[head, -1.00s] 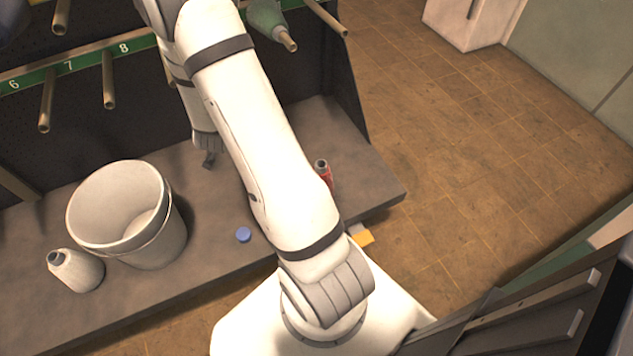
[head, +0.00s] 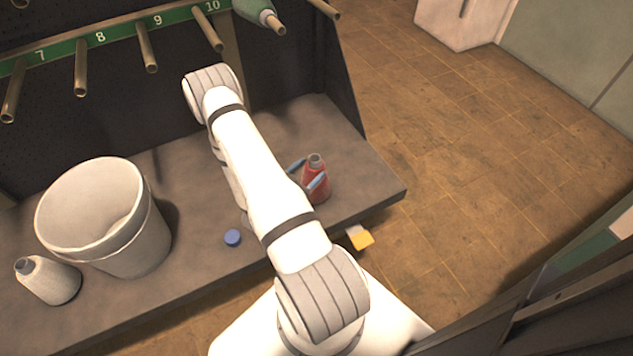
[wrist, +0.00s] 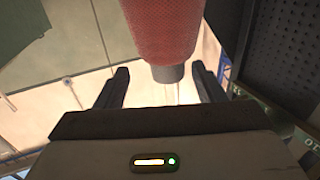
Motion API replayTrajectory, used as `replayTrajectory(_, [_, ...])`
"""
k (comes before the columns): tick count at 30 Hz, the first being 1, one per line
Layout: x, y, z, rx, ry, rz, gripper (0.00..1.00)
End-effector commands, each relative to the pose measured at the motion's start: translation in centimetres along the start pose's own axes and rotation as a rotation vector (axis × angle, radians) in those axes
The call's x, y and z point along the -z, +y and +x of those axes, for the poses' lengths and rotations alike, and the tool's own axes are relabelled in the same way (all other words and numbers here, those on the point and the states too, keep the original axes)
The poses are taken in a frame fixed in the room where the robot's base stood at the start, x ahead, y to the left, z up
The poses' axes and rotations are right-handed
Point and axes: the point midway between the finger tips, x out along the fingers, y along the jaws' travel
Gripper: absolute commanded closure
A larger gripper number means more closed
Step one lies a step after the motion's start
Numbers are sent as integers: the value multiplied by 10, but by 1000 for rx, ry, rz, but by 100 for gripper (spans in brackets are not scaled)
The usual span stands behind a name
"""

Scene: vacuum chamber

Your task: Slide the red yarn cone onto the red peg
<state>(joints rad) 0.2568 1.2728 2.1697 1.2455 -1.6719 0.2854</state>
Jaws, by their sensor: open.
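The red yarn cone (head: 320,192) stands upright on the shelf, right of my arm in the head view. Its grey tip points up. My gripper (head: 307,173) is at its upper part, with one fingertip on each side in the picture. In the wrist view the red cone (wrist: 168,30) fills the top middle, its grey tip reaching toward the space between the fingers. My gripper (wrist: 162,82) is open there, with gaps on both sides of the tip. I cannot tell whether a finger touches the cone. No peg I see looks red.
Bare brass pegs (head: 148,48) stick out of a green numbered rail (head: 120,33). A green cone (head: 257,12) hangs on a peg.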

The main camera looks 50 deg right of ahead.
Motion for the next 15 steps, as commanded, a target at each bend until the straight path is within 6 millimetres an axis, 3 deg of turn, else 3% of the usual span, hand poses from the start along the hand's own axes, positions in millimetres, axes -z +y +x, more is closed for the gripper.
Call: replayTrajectory(15, [6, -7, 59, 0, -1, 0, 37])
